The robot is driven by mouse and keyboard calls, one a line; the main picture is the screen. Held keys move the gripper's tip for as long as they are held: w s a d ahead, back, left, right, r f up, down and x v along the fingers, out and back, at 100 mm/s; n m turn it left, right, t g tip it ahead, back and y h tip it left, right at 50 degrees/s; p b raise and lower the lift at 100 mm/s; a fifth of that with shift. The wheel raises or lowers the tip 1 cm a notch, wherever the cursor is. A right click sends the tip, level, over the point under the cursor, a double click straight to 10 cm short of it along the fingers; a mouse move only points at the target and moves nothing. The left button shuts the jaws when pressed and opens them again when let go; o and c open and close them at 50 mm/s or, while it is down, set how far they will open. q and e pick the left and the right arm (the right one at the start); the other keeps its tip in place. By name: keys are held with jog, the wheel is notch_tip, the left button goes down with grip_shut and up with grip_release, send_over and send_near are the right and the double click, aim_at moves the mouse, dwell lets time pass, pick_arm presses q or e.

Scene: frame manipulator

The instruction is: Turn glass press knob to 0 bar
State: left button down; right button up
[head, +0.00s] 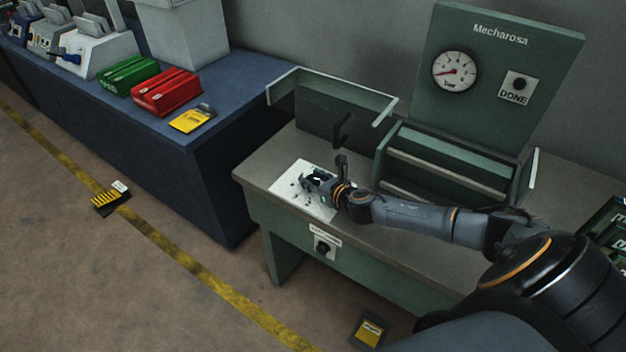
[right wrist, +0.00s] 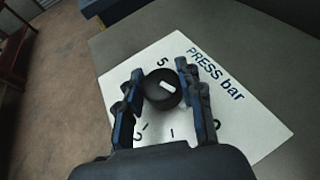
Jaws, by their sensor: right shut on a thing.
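The press knob (right wrist: 162,97) is round and black with a short white mark on top. It sits on a white scale plate (right wrist: 255,120) printed "PRESS bar" with numbers around it, including 5 and 0. I cannot tell which number the mark points to. In the head view the plate (head: 285,182) lies on the bench top, and my gripper hides most of the knob. My right gripper (head: 312,181) is over the plate, its fingers on both sides of the knob in the right wrist view (right wrist: 160,92), shut on it. My left gripper is not in view.
The round bar gauge (head: 455,71) has a red needle pointing left. A DONE button (head: 519,84) is beside it. An open glass-sided frame (head: 345,106) stands behind the plate. Another knob (head: 322,248) is on the bench front. A blue table (head: 225,140) stands left.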

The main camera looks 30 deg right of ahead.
jog(key=o, duration=1.2)
jog(key=v, duration=1.2)
jog(key=shift+r, duration=0.1)
